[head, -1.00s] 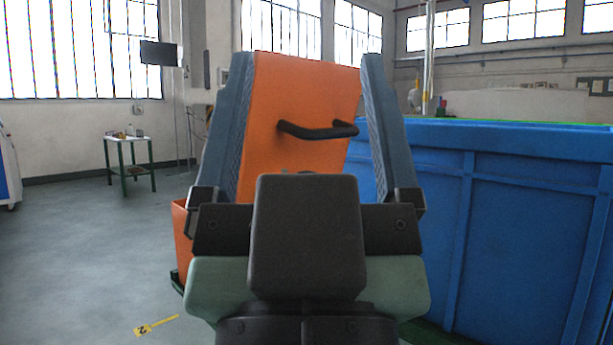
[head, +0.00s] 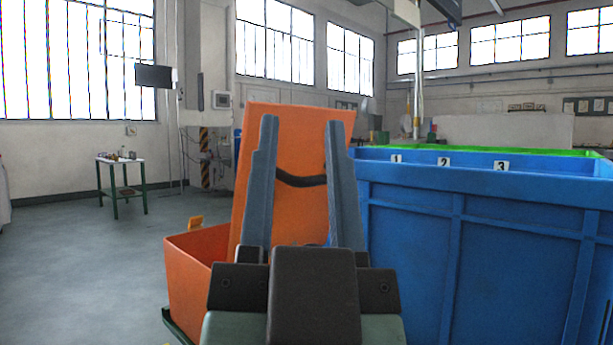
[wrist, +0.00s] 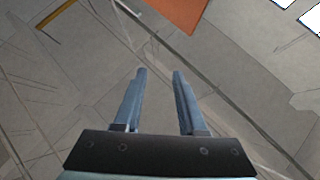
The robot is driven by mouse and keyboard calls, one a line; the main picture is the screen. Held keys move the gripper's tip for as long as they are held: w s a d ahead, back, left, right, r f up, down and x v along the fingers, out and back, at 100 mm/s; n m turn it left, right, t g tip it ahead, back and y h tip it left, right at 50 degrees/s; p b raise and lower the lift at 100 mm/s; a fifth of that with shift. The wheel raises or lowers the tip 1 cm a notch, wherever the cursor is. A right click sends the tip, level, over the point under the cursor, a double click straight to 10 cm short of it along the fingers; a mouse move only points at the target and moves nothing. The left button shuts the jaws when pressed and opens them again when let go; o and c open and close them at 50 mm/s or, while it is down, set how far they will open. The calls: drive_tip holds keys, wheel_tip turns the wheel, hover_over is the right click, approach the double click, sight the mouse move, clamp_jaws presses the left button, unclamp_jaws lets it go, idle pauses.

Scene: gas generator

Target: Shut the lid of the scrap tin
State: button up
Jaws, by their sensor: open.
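The orange scrap tin (head: 195,265) stands ahead, a little left of centre in the head view. Its orange lid (head: 290,135) is raised and stands nearly upright, with a dark bar handle (head: 290,180) across it. My gripper (head: 302,122) is open, its two blue-grey fingers pointing up in front of the lid, partly covering the handle's ends. I cannot tell whether they touch the lid. In the wrist view my gripper (wrist: 157,72) shows empty between the fingers. A corner of the orange lid (wrist: 185,10) shows beyond the fingertips at the top. My arm hides the tin's right part.
A large blue container (head: 480,240) with numbered labels stands close on the right. A small green table (head: 122,163) with items is at the far left. A striped post (head: 204,145) stands behind. The grey floor (head: 90,270) at left is clear.

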drive_tip(key=w+m+p, duration=0.1)
drive_tip(key=p, duration=0.1)
drive_tip(key=w+d+m+g+p, duration=0.1)
drive_tip(key=w+m+p, duration=0.1)
drive_tip(key=p, duration=0.1)
drive_tip(key=w+m+h+p, duration=0.1)
drive_tip(key=w+m+p, duration=0.1)
drive_tip(key=p, duration=0.1)
drive_tip(key=shift+d+r, duration=0.25)
drive_tip(key=shift+r, duration=0.15)
clamp_jaws()
drive_tip(key=s+d+f+m+g+p, duration=0.25)
drive_tip(key=f+m+p, duration=0.4)
drive_tip(key=p, duration=0.65)
drive_tip(key=s+d+f+m+g+p, duration=0.15)
drive_tip(key=s+f+m+p, duration=0.25)
drive_tip(key=m+p, duration=0.8)
drive_tip(key=w+a+r+n+p, duration=0.1)
drive_tip(key=w+r, duration=0.3)
drive_tip(key=w, duration=0.7)
drive_tip(key=shift+w+a+r+n+p, duration=0.35)
drive_tip(key=shift+a+n, duration=0.2)
drive_tip(key=shift+n, duration=0.1)
